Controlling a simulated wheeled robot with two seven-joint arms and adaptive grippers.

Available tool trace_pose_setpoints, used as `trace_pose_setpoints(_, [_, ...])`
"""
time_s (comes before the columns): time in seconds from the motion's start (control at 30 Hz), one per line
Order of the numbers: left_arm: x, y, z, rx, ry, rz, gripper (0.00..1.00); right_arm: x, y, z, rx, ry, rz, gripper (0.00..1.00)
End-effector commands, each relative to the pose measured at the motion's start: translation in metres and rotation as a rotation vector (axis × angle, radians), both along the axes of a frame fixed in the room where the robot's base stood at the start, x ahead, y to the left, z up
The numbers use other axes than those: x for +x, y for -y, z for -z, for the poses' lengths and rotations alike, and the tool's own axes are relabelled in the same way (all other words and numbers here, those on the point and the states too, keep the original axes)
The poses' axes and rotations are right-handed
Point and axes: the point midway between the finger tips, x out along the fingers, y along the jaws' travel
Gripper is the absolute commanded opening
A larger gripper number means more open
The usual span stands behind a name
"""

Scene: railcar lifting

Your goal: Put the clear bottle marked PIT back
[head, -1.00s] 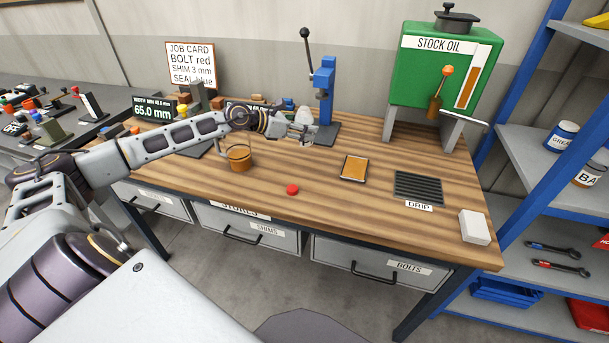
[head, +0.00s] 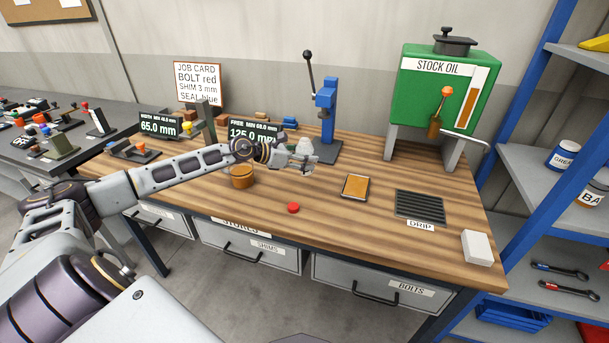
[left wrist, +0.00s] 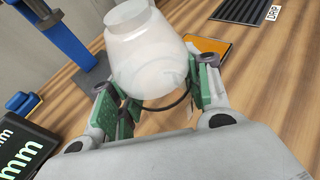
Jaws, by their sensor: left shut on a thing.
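My left gripper (head: 300,160) is over the middle of the wooden workbench, in front of the blue press. In the left wrist view its green-padded fingers (left wrist: 155,100) are shut on a clear, whitish bottle (left wrist: 145,50). The bottle shows only small and pale in the head view (head: 304,148). No PIT marking can be read on it. Its lower end is partly hidden by the gripper, and I cannot tell whether it touches the bench. My right gripper is not in view.
A blue lever press (head: 327,110) stands behind the gripper. A brown pot (head: 243,177), a red button (head: 293,208), an orange-topped tray (head: 355,186) and a drip grate (head: 420,205) are on the bench (head: 380,235). The green stock oil tank (head: 440,85) stands at the back right.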

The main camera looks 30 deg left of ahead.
Motion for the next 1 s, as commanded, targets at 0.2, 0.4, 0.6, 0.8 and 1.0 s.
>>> trace_pose_setpoints(0.2, [0.000, 0.000, 0.021, -0.002, 0.000, -0.001, 0.20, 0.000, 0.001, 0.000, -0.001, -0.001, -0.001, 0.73])
trace_pose_setpoints(0.4, [0.000, 0.000, 0.023, 0.001, 0.002, -0.001, 0.20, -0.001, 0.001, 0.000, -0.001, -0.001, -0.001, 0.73])
trace_pose_setpoints(0.6, [0.000, 0.000, 0.025, 0.000, 0.001, -0.001, 0.20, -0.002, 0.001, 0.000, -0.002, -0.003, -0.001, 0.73])
trace_pose_setpoints(0.8, [0.000, 0.000, 0.041, -0.002, -0.001, -0.002, 0.20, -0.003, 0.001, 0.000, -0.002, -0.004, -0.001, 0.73])
trace_pose_setpoints(1.0, [0.000, 0.000, 0.058, -0.001, -0.001, -0.002, 0.20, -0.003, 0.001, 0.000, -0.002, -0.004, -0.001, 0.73])
